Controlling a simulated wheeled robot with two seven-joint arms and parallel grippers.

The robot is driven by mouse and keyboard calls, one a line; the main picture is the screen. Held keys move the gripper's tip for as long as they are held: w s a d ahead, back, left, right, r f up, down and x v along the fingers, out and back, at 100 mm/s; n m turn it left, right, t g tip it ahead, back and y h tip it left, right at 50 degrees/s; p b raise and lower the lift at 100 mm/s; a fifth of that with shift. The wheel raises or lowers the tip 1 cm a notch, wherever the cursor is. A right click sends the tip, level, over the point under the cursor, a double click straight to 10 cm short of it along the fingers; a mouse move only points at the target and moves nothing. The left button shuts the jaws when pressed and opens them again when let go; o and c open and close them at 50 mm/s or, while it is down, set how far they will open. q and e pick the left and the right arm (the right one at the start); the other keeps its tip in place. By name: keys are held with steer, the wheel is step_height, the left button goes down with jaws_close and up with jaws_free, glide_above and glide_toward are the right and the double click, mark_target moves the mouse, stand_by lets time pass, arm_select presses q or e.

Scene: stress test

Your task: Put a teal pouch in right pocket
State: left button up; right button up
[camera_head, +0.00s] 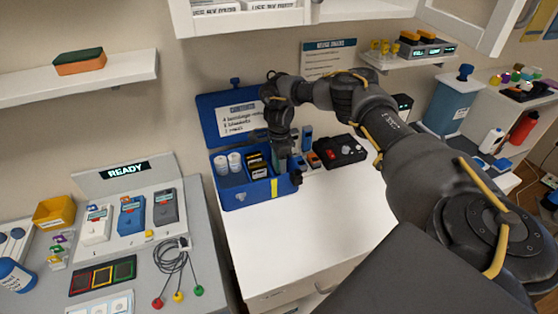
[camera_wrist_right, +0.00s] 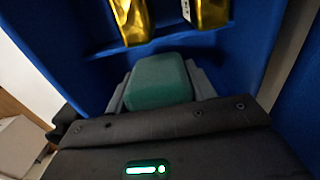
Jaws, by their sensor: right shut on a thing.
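The teal pouch (camera_wrist_right: 160,82) shows in the right wrist view between the fingers of my right gripper (camera_wrist_right: 160,95), which is shut on it. In the head view my right gripper (camera_head: 283,162) points down over the right pocket of the open blue box (camera_head: 236,197). In the wrist view blue walls stand around the pouch, and gold packs lie beyond a blue divider. I cannot tell whether the pouch touches the pocket floor. White rolls (camera_head: 228,163) fill the left pocket and black-and-yellow packs (camera_head: 257,167) the middle one. My left gripper is not in view.
The box's raised lid (camera_head: 228,118) stands behind my right gripper. A black device with red buttons (camera_head: 338,152) is right of the box. The white counter (camera_head: 290,235) in front is clear. A device station (camera_head: 135,222) with coiled leads stands at the left.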

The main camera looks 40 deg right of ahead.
steer(key=shift+f+b, duration=0.85)
steer(key=shift+f, duration=0.45)
steer(key=o, duration=1.2)
steer(key=shift+c, duration=0.2)
steer(key=shift+r, duration=0.55)
step_height(320, 180, up, 10)
steer(key=shift+f+b, duration=0.1)
steer(key=shift+b, duration=0.75)
